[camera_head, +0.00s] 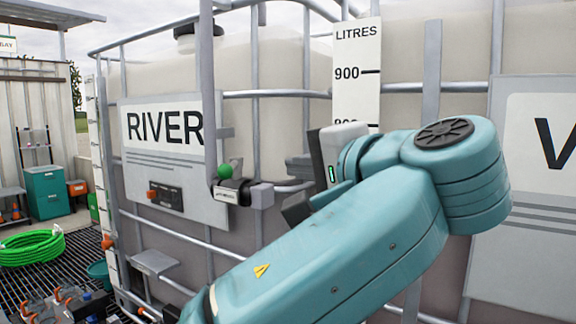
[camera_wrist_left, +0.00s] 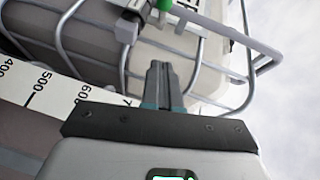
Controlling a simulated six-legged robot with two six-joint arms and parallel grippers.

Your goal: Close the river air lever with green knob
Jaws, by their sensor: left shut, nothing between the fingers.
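The green knob (camera_head: 224,170) of the river air lever sits on a dark valve with a white label (camera_head: 226,194), in front of the RIVER tote. The valve is on a grey pipe running up the tote. My left gripper (camera_head: 292,168) is to the right of the knob, apart from it, its fingers shut and empty. My own arm hides part of the gripper. In the left wrist view the shut fingertips (camera_wrist_left: 159,66) point up the picture toward the green knob (camera_wrist_left: 163,5), which is cut by the top edge. My right gripper is not in view.
The RIVER sign (camera_head: 165,135) is left of the valve. A litre scale (camera_head: 357,60) stands behind my gripper. Cage bars (camera_head: 255,100) run around the tote close to the valve. A green hose coil (camera_head: 32,247) lies on the grating at the left.

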